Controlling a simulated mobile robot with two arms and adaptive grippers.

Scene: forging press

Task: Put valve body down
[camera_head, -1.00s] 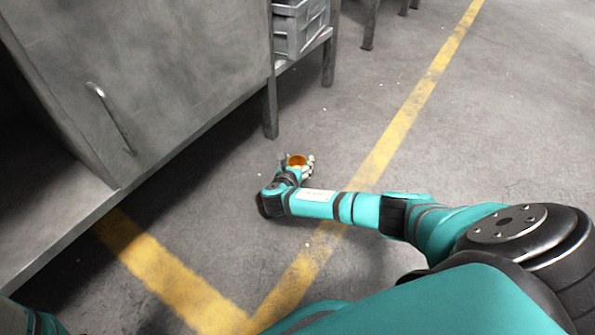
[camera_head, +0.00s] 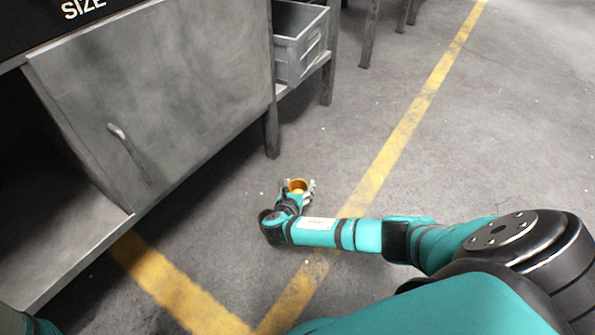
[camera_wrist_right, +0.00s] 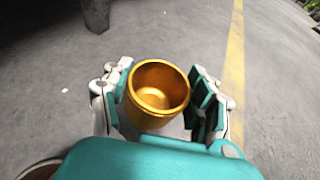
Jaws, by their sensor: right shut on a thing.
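The valve body (camera_head: 298,186) is a small golden cup-like part with a round open top. It also shows in the right wrist view (camera_wrist_right: 158,90), between the finger pads. My right gripper (camera_head: 299,190) is shut on it and holds it over the floor, in front of the workbench leg. My left gripper is not in view.
A grey metal cabinet (camera_head: 160,95) with a handle stands at the left, with an open shelf (camera_head: 70,240) beside it. A grey crate (camera_head: 300,50) sits on a low shelf behind the bench leg (camera_head: 271,130). Yellow lines (camera_head: 400,130) cross the clear concrete floor.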

